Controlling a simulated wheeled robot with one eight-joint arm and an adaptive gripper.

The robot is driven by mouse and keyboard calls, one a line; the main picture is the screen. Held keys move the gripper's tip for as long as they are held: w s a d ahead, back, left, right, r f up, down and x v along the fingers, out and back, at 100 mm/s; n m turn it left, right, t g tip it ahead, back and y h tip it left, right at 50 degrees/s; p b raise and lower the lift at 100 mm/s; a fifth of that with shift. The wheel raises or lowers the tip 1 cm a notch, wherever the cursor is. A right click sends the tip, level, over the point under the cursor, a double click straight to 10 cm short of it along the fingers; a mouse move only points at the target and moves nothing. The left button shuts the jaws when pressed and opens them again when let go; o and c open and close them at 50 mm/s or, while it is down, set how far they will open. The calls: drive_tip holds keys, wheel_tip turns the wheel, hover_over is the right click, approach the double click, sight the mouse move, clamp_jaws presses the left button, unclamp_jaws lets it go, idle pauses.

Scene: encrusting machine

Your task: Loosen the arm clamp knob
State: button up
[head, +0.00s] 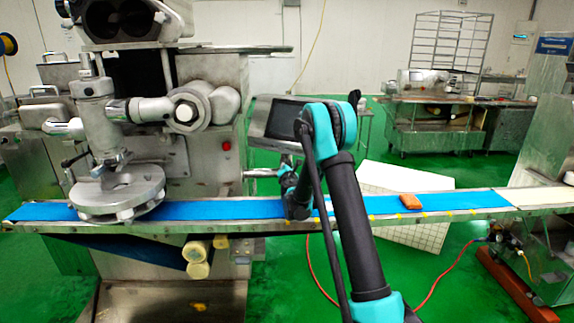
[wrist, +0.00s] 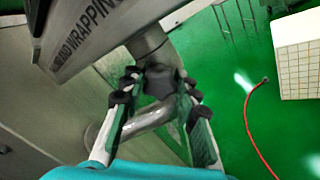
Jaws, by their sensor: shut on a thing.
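The arm clamp knob (wrist: 158,82) is a dark, lobed knob in the wrist view, at the joint of a grey metal tube under the control panel (wrist: 85,38). My gripper (wrist: 160,86) has one finger on each side of the knob and is shut on it. A bent metal pipe (wrist: 152,120) passes behind the fingers, nearer the palm in the picture. In the head view the panel (head: 276,118) stands left of my teal and black arm. My gripper there (head: 287,178) is small and partly covered by my arm, and I cannot make out the knob.
The machine's metal head and round plate (head: 117,192) stand at left. A red hose (wrist: 249,120) and a white gridded box (wrist: 298,55) are on the green floor.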

drive_tip(key=n, duration=0.5)
idle(0.6)
drive_tip(key=o, duration=1.2)
drive_tip(key=s, duration=1.2)
